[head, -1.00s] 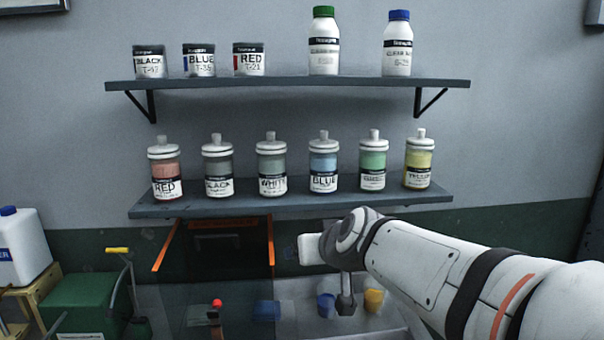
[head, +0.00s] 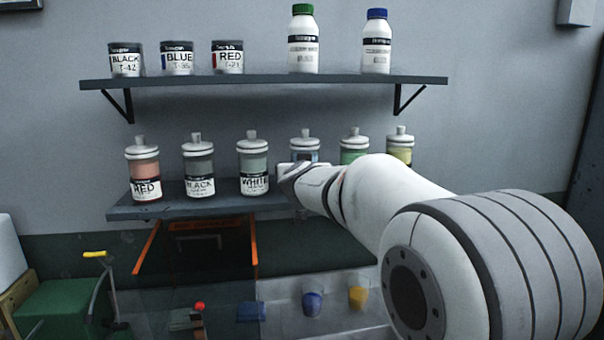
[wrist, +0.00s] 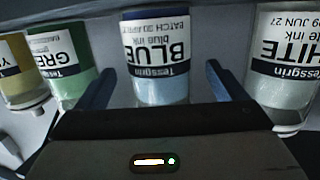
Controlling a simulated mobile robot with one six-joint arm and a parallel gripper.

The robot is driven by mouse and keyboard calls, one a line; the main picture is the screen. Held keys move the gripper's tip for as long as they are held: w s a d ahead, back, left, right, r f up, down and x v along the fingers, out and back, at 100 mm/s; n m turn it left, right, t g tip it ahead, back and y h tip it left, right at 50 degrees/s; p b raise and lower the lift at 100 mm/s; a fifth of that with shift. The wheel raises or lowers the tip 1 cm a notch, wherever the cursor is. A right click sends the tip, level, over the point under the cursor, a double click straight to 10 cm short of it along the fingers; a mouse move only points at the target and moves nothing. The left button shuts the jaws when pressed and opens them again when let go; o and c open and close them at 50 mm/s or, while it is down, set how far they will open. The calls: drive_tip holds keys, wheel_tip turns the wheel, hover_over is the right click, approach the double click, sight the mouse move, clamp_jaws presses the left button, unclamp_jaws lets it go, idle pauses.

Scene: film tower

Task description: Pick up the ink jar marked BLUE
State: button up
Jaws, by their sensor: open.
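The ink jar marked BLUE stands on the lower shelf; in the head view its white lid (head: 304,134) and upper body show, with the label hidden behind my arm. In the wrist view the BLUE jar (wrist: 158,85) appears upside down, its label clear, in the middle. My gripper (wrist: 160,80) is open, with one dark finger on each side of the jar and gaps on both sides. I cannot tell how far the jar lies between the fingers. In the head view my arm's end covers the fingers.
A WHITE jar (head: 253,170) and a green jar (head: 353,150) stand close on either side. The upper shelf (head: 250,83) above holds tins, one also marked BLUE (head: 178,60), and two bottles. Small blue and yellow cups (head: 357,297) stand below.

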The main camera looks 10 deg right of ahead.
drive_tip(key=shift+x, duration=1.2)
drive_tip(key=shift+s, duration=0.1)
drive_tip(key=c, duration=1.3)
